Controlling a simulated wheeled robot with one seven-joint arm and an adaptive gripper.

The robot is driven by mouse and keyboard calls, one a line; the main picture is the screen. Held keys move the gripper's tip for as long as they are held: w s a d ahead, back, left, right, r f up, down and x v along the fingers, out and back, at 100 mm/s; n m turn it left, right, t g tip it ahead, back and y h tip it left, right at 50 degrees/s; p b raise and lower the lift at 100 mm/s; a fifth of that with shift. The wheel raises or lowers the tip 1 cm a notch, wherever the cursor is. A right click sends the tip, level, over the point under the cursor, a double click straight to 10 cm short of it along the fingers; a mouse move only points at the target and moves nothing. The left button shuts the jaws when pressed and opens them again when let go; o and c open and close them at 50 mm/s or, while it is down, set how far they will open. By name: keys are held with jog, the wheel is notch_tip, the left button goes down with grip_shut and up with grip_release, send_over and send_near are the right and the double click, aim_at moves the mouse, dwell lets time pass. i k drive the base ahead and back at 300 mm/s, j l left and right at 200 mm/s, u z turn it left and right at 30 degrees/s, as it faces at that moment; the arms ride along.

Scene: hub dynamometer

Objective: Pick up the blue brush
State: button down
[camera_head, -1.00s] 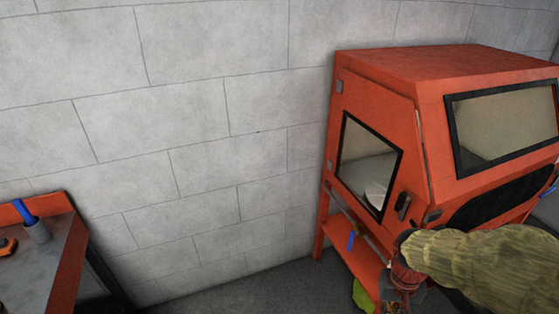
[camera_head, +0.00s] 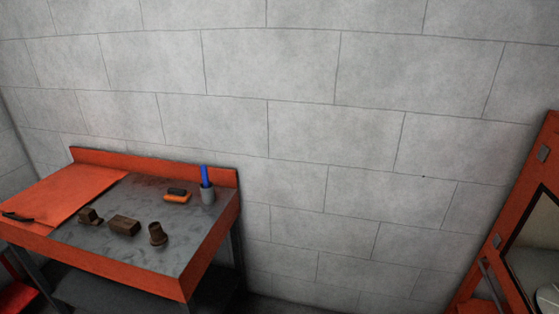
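A blue brush (camera_head: 204,176) stands upright in a small grey cup (camera_head: 208,195). Only its blue upper part shows; its lower part is hidden in the cup. The cup is on the grey top of an orange workbench (camera_head: 228,214), near its back right corner. My gripper is not in view.
An orange and black block (camera_head: 178,195) lies left of the cup. Brown parts (camera_head: 124,225) and a small brown cup-shaped piece (camera_head: 157,234) are nearer the front. A dark tool lies on an orange sheet (camera_head: 65,195). An orange cabinet (camera_head: 520,240) stands at the right edge.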

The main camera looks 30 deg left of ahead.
aim_at(204, 173)
jog(key=u, duration=1.95)
jog(key=z, duration=3.2)
jog(key=u, duration=3.3)
